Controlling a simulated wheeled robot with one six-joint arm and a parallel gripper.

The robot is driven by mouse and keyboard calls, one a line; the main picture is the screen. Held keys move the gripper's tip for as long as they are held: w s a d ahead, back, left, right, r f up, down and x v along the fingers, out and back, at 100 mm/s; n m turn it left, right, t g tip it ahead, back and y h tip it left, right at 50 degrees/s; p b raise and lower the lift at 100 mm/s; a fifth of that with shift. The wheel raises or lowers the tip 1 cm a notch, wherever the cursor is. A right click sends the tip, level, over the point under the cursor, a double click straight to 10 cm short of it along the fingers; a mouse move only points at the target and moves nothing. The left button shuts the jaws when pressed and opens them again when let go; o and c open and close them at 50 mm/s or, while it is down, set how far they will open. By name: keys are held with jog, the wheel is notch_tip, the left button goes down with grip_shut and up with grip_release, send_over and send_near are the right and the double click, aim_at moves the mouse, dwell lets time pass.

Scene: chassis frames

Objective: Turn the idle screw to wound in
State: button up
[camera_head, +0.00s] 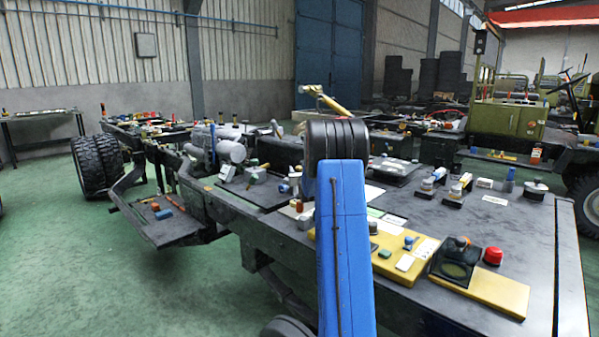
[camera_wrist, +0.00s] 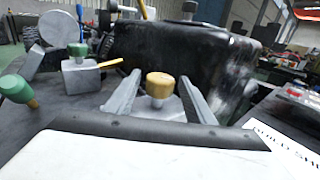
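In the wrist view a yellow-brown knob (camera_wrist: 160,85) stands on a short pale stem above a small grey block. It looks like the idle screw, but no label on it can be read. My gripper (camera_wrist: 158,76) is open, with one grey finger on each side of the knob and a visible gap on both sides. The knob appears upright. How far its screw is wound in cannot be told. In the head view my blue arm hides my gripper and the knob.
In the wrist view a grey block with a green knob (camera_wrist: 77,50) and yellow lever stands left, near another green-capped part (camera_wrist: 16,90). A large black housing (camera_wrist: 180,62) rises close behind. In the head view the dark chassis bench (camera_head: 520,225) carries many small parts.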

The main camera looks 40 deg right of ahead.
jog(key=v, duration=1.7)
jog(key=shift+s+a, duration=0.1)
jog(key=shift+s, duration=0.05)
